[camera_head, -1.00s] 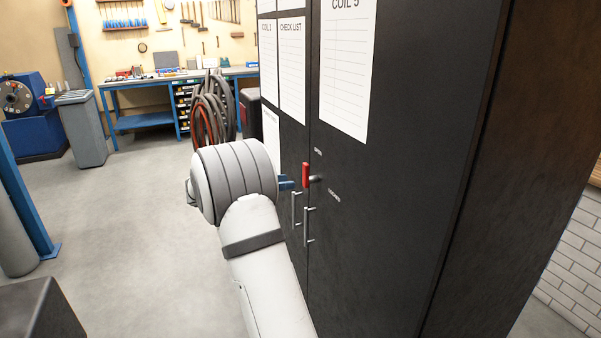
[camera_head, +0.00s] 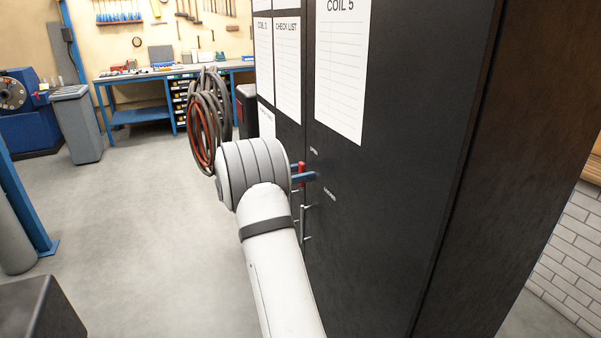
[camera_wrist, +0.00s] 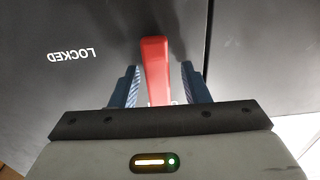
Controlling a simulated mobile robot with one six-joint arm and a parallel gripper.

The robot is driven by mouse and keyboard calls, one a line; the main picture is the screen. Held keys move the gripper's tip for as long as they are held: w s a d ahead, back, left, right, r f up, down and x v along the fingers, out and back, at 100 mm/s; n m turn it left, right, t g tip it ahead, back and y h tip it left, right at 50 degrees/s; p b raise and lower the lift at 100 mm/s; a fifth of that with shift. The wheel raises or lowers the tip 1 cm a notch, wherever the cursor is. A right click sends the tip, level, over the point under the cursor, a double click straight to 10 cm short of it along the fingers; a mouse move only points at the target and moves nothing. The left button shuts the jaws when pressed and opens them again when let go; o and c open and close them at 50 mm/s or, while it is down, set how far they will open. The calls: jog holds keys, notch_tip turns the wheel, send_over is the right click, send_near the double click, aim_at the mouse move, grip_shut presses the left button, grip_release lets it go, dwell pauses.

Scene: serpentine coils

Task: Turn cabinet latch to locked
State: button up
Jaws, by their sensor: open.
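The dark cabinet (camera_head: 400,160) stands on the right in the head view. Its red latch handle (camera_head: 302,167) is on the door near the seam, largely hidden behind my gripper (camera_head: 308,176). In the wrist view the red latch (camera_wrist: 155,68) lies between the two blue fingers of my gripper (camera_wrist: 158,85). The fingers are open, one on each side of the handle, with a gap showing on both sides. The "LOCKED" label (camera_wrist: 73,54) is upside down at the left of the wrist view. In the head view, the latch looks upright beside the upper label.
Metal door handles (camera_head: 306,222) sit below the latch. Paper sheets (camera_head: 342,70) hang on the cabinet doors. Hoses (camera_head: 208,115) hang behind my arm, near a blue workbench (camera_head: 140,115).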

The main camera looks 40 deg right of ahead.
jog(key=shift+c, duration=0.2)
grip_shut()
